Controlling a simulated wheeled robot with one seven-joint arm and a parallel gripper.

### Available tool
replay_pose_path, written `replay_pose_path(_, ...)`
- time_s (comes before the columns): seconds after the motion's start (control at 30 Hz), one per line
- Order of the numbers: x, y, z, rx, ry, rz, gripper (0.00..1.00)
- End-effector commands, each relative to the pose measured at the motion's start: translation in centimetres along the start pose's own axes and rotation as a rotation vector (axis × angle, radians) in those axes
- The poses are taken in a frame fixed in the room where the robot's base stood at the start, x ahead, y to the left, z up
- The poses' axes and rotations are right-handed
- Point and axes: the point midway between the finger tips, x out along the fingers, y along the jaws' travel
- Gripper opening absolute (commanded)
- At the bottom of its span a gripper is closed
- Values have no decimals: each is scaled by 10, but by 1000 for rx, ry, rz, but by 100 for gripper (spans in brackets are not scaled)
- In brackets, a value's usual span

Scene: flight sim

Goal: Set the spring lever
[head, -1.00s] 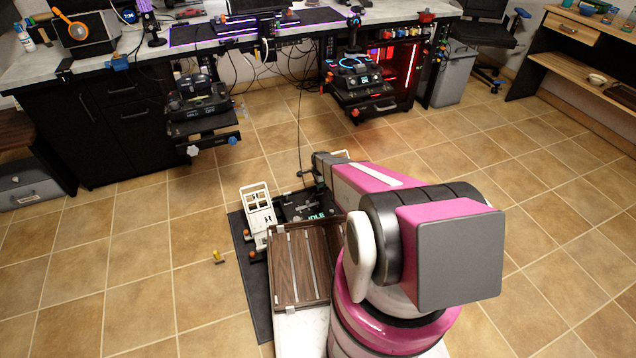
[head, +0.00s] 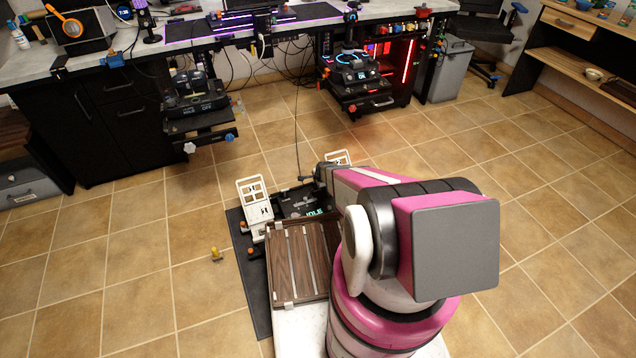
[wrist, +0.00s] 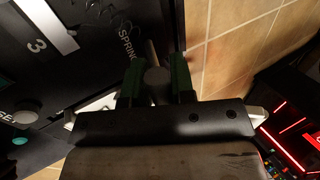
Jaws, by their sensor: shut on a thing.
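The spring lever shows in the wrist view as a thin rod with a round grey knob (wrist: 157,82), beside the printed word SPRING on a dark panel (wrist: 90,75). My gripper (wrist: 157,84) has green-padded fingers, one on each side of the knob, and is shut on it. In the head view the dark pedal unit (head: 296,200) with a lit IDLE sign lies on the floor, with a white pedal (head: 253,200) standing at its left. My arm hides its right part, and the lever and fingertips cannot be made out there.
A brown slatted footboard (head: 290,265) adjoins the unit in front, on a dark mat (head: 243,285). A desk with hanging control units (head: 197,105) runs along the back. Floor tiles on both sides are clear.

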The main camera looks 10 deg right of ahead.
Motion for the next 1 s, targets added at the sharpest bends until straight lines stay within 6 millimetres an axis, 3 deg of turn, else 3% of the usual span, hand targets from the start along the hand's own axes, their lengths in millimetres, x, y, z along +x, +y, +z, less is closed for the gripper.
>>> replay_pose_path(0.17,2,-6,1,4,2,-13,0)
replay_pose_path(0.2,2,-6,1,4,2,-13,36)
replay_pose_path(0.23,2,-6,1,4,2,-12,43)
replay_pose_path(0.67,-6,-2,0,1,2,-7,43)
replay_pose_path(1.0,-58,-1,2,1,2,-7,43)
